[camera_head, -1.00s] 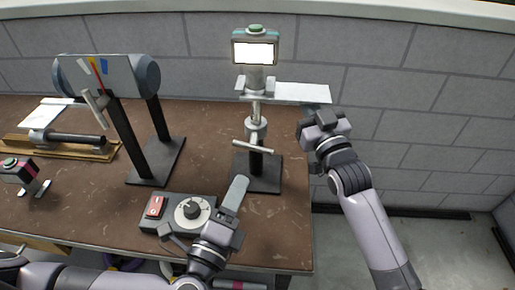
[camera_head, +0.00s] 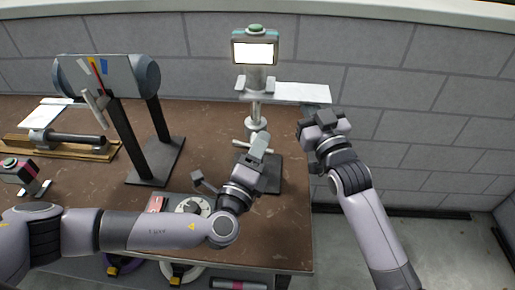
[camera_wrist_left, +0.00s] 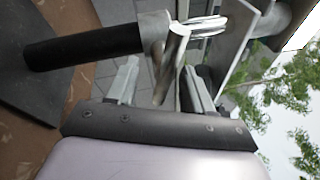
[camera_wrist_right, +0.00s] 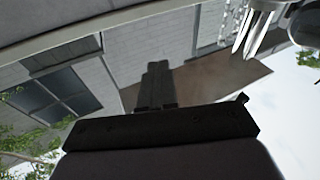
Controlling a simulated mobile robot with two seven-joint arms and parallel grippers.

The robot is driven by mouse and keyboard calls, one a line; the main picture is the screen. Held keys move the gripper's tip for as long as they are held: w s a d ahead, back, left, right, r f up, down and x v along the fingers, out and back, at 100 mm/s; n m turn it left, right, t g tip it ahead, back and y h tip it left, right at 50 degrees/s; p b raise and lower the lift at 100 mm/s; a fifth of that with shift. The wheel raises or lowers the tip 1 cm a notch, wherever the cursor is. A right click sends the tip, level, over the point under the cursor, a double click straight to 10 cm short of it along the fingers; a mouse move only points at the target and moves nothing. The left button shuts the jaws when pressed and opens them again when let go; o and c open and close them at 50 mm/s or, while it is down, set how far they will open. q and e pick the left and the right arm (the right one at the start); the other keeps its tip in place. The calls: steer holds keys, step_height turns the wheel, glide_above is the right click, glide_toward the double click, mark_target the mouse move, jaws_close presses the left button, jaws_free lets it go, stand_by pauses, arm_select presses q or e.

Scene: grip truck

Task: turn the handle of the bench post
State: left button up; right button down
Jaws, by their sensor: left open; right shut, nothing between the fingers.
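The bench post is a grey metal upright on a dark base plate, with a screen box (camera_head: 255,48) on top. Its handle (camera_head: 240,143) is a thin light crossbar low on the post, largely hidden behind my left gripper (camera_head: 257,150). In the left wrist view the handle bar (camera_wrist_left: 172,65) runs between the two spread fingers of my left gripper (camera_wrist_left: 160,85), with the post's black and grey shaft (camera_wrist_left: 85,45) beside it. I cannot tell whether the fingers touch it. My right gripper (camera_head: 322,122) is shut and empty, right of the post; its fingers show in the right wrist view (camera_wrist_right: 155,82).
A control box with a dial (camera_head: 193,204) lies under my left forearm. A stand with a coloured gauge panel (camera_head: 100,75) is left of the post. A light plate (camera_head: 300,93) sticks out right from the post. The bench ends just right of the base.

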arm_select(q)
jaws_close()
steer(key=shift+a+f+m, duration=0.1)
steer(key=shift+m, duration=0.2)
steer(key=shift+f+m+g, duration=0.1)
steer(key=shift+m+g, duration=0.2)
steer(key=shift+m, duration=0.2)
steer(key=m, duration=0.2)
steer(key=m+g, duration=0.1)
steer(key=m, duration=0.3)
steer(key=shift+a+f+g, duration=0.2)
steer(key=shift+a+g, duration=0.1)
steer(key=m, duration=0.1)
steer(key=m+g+y, duration=0.1)
steer(key=m, duration=0.3)
steer(key=shift+a+y, duration=0.35)
steer(key=shift+y, duration=0.05)
